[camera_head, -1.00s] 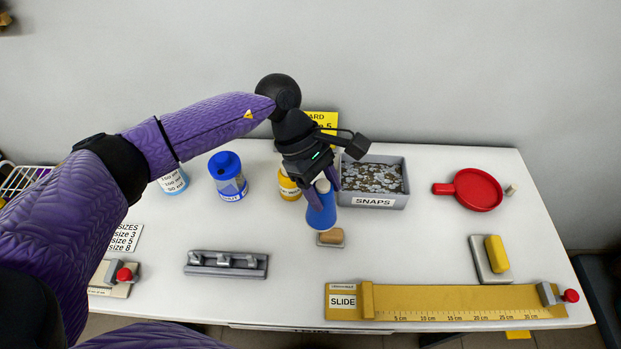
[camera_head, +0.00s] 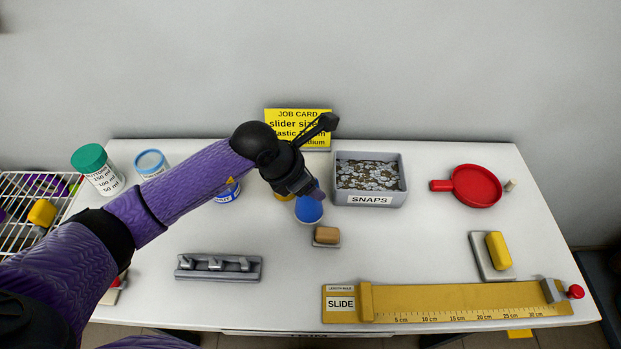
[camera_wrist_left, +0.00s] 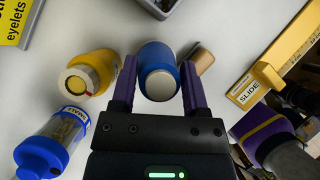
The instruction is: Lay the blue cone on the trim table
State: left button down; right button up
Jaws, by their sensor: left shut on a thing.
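The blue cone (camera_head: 309,210) is in my left gripper (camera_head: 306,196), just behind the small tan block near the middle of the white trim table (camera_head: 420,245). I cannot tell whether the cone touches the table. My right gripper is not in view.
A tan block (camera_head: 326,235) lies in front of the cone. A hook rail (camera_head: 219,268) and yellow slide ruler (camera_head: 450,303) lie in front.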

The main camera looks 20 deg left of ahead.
pick_arm(q)
jog(key=shift+f+b, duration=0.4)
jog(key=shift+f, duration=0.4)
grip_release()
dwell(0.4)
dwell(0.4)
jog(key=shift+w+d+r+p+v, duration=0.1)
jog(key=shift+p+v, duration=0.95)
jog(key=shift+v, duration=0.1)
jog(key=shift+w+d+r+p+v, duration=0.1)
jog(key=shift+w+d+p+v, duration=0.05)
jog(key=shift+p+v, duration=1)
jog(key=shift+w+d+r+p+v, duration=0.1)
jog(key=shift+p+v, duration=0.9)
jog(key=shift+v, duration=0.15)
jog(key=shift+f, duration=0.1)
